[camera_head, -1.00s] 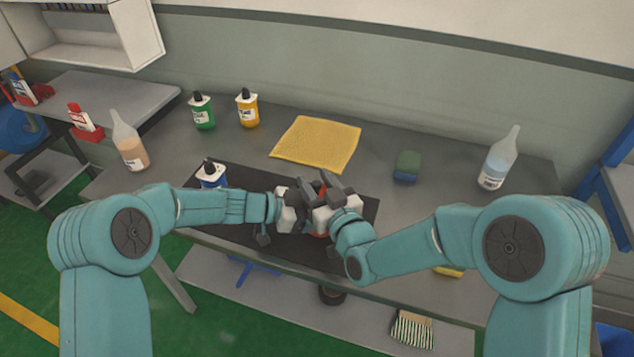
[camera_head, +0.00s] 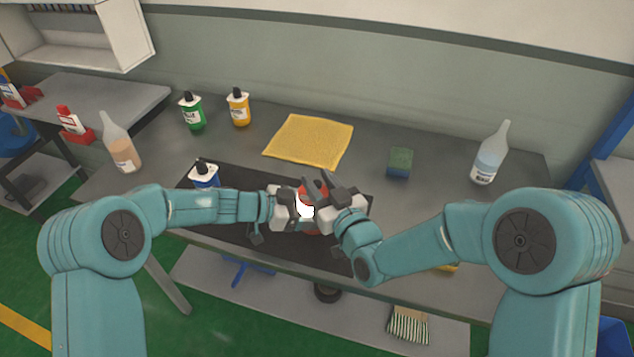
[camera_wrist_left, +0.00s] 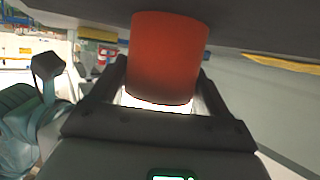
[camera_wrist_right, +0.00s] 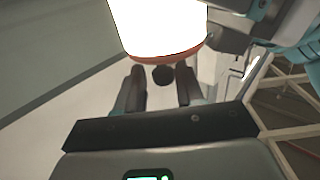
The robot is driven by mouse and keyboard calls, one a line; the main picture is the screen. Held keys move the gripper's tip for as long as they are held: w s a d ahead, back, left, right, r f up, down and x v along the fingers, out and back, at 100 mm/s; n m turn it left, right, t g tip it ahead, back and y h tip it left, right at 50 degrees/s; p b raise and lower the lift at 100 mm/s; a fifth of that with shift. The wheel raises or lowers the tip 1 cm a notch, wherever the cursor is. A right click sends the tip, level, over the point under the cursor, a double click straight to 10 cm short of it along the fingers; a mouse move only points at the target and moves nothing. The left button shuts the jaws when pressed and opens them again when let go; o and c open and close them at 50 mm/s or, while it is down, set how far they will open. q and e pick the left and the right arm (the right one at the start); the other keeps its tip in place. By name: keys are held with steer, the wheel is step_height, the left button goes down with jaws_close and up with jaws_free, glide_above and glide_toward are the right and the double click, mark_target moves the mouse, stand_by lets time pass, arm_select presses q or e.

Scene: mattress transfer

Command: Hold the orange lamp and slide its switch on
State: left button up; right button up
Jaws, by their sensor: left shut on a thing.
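The orange lamp (camera_head: 312,228) is between my two grippers above the dark mat, and a bright white glow shows on its face. In the left wrist view its orange body (camera_wrist_left: 166,55) sits between the fingers of my left gripper (camera_wrist_left: 160,85), which is shut on it. In the head view the left gripper (camera_head: 289,205) is partly hidden. My right gripper (camera_head: 328,188) is at the lamp's right side. In the right wrist view its fingers (camera_wrist_right: 162,88) are apart, with a small dark round knob (camera_wrist_right: 163,76) between their tips, just below the glowing lamp's orange rim.
The dark mat (camera_head: 212,232) lies on the grey table. A blue bottle (camera_head: 204,176) stands left of the grippers. Behind are green (camera_head: 192,112) and yellow (camera_head: 238,108) bottles, a yellow cloth (camera_head: 308,141), a sponge (camera_head: 400,162) and a clear bottle (camera_head: 490,156).

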arm_select(q)
steer(key=shift+d, duration=0.1)
arm_select(e)
steer(key=shift+d, duration=0.1)
steer(key=shift+s, duration=0.15)
steer(key=v, duration=0.7)
arm_select(q)
steer(key=shift+r, duration=0.1)
arm_select(e)
steer(key=shift+s+d, duration=0.1)
steer(key=shift+s, duration=0.05)
arm_select(q)
steer(key=o, duration=1.4)
steer(key=shift+s, duration=0.1)
steer(key=shift+c, duration=0.2)
